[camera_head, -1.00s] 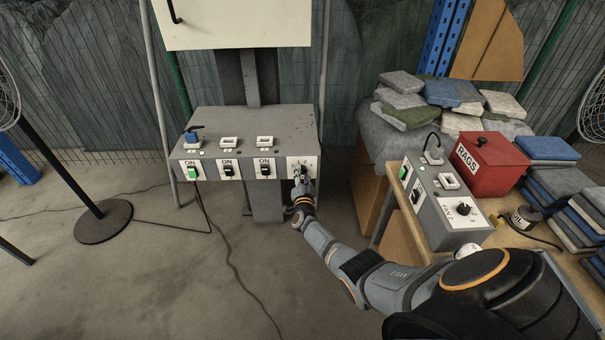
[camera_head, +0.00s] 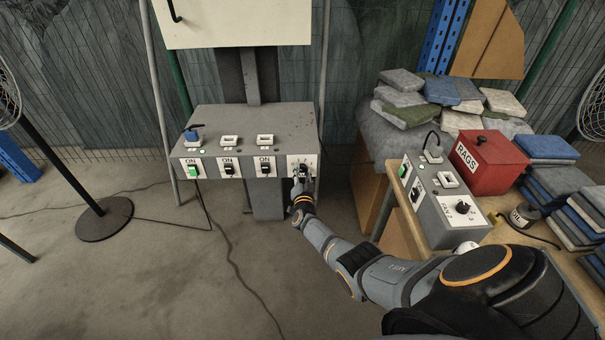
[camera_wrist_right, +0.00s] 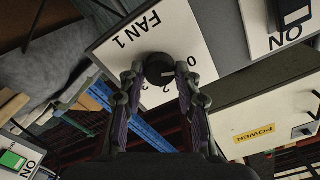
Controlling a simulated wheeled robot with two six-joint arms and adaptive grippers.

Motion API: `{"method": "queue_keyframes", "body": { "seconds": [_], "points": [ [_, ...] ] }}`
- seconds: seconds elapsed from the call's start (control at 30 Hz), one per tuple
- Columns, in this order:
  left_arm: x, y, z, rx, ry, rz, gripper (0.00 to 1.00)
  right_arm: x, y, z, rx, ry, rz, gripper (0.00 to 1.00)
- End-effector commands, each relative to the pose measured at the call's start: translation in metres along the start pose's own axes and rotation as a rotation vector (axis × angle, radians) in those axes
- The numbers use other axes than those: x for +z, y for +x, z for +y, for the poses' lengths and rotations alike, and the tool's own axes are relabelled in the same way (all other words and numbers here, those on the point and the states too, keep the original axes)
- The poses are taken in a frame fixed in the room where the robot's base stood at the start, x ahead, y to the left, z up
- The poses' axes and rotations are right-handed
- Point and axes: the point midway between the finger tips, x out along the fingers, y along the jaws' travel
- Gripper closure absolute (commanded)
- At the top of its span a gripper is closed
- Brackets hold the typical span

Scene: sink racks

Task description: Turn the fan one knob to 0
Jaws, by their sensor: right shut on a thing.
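The fan one knob (camera_wrist_right: 158,68) is a round black knob on a white plate marked FAN 1 (camera_wrist_right: 143,28), seen upside down in the right wrist view. A 0 shows close beside the knob, with 2 and 3 partly hidden near the fingers. A short light mark shows on the knob's face; its exact heading is hard to tell. My right gripper (camera_wrist_right: 160,82) is shut on the knob, one finger on each side. In the head view, my right gripper (camera_head: 302,176) covers most of the knob at the grey box's right end. My left gripper is out of view.
The grey switch box (camera_head: 290,125) carries several ON switches. A fan base (camera_head: 104,220) stands left; open floor lies between.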

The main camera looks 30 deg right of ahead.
Motion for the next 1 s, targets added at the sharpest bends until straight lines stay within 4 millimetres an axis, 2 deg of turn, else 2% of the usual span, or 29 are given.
{"method": "queue_keyframes", "body": {
  "seconds": [0.03, 0.2, 0.57, 0.77, 1.0],
  "points": [
    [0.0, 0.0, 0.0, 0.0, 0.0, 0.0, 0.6, 0.002, -0.001, 0.001, 0.001, -0.002, -0.004, 0.64],
    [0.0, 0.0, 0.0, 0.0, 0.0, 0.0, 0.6, 0.001, -0.001, 0.001, 0.001, -0.001, -0.003, 0.44],
    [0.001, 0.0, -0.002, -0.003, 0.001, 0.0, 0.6, 0.001, -0.004, 0.001, 0.001, -0.001, -0.002, 0.44],
    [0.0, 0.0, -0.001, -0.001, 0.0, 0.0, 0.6, 0.001, -0.029, 0.001, -0.001, 0.002, -0.003, 0.44],
    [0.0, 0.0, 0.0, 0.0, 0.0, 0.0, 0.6, 0.002, -0.083, 0.001, 0.001, 0.002, -0.004, 0.44]
  ]
}}
